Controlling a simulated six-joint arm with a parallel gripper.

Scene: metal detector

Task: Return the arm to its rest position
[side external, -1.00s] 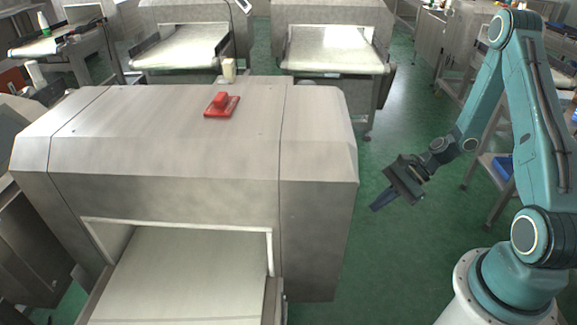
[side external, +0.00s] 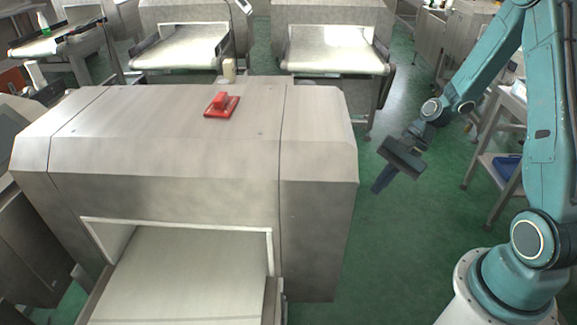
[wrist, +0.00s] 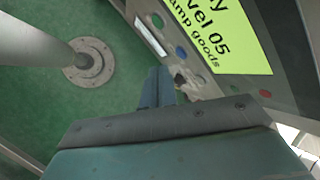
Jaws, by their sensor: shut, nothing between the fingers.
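My gripper (side external: 381,183) is to the right of the large metal detector housing (side external: 190,140), in open air over the green floor. Its fingers point down and slightly left, and they are closed together with nothing between them. In the wrist view the closed fingers (wrist: 157,88) show against the green floor and a grey panel. My arm reaches in from the right side of the side view, raised and bent at the elbow.
A red block on a plate (side external: 222,104) lies on top of the housing. The wrist view shows a control panel with a yellow-green screen (wrist: 215,30) and a grey post (wrist: 40,38). A shelf rack (side external: 500,165) stands behind my arm. Green floor (side external: 400,240) lies below.

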